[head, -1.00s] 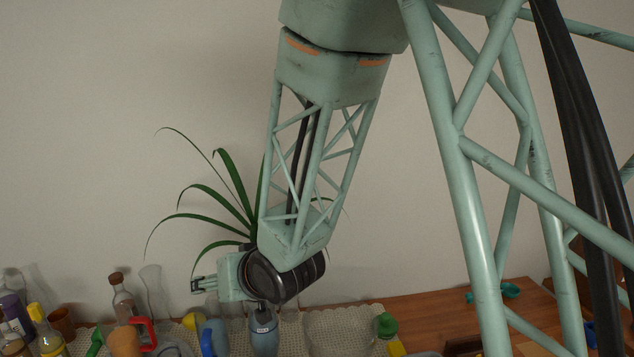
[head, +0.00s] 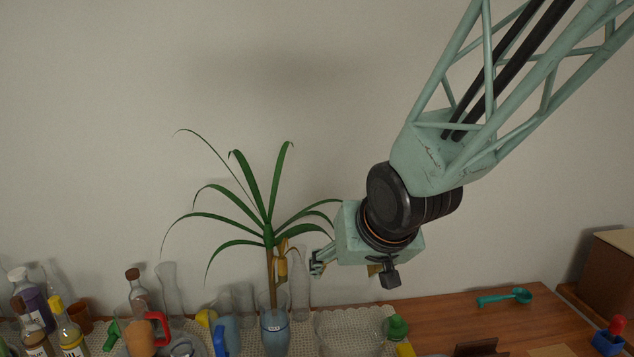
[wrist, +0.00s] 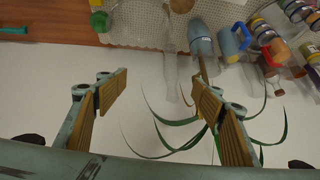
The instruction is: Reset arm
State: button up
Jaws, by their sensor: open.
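My gripper (wrist: 158,105) is open and empty, its two ribbed yellow-brown pads wide apart in the wrist view. In the head view my gripper (head: 300,262) is in the air above the back of the table, just right of the plant's stem. The plant (head: 268,236) has long green leaves and stands in a blue-grey vase (head: 275,333). In the wrist view its leaves (wrist: 175,150) pass under and beside the right finger. I cannot tell whether they touch it.
Bottles (head: 70,330), a jug with a red handle (head: 140,333) and clear glasses crowd the left. A glass bowl (head: 350,332) stands on the lace mat. A teal scoop (head: 503,297) lies on the bare wood at right. A wall is behind.

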jog(key=s+d+r+m+g+h, duration=0.1)
jog(key=s+d+r, duration=0.2)
jog(key=s+d, duration=0.35)
jog(key=s+d+r+g+h, duration=0.1)
jog(key=s+d+r, duration=0.2)
jog(key=s+d, duration=0.35)
jog(key=s+d+r+g+b, duration=0.1)
jog(key=s+d, duration=0.1)
jog(key=s, duration=1.8)
jog(key=shift+d+r+m+b, duration=0.2)
jog(key=shift+d+m+b, duration=0.05)
jog(key=shift+m+b, duration=0.1)
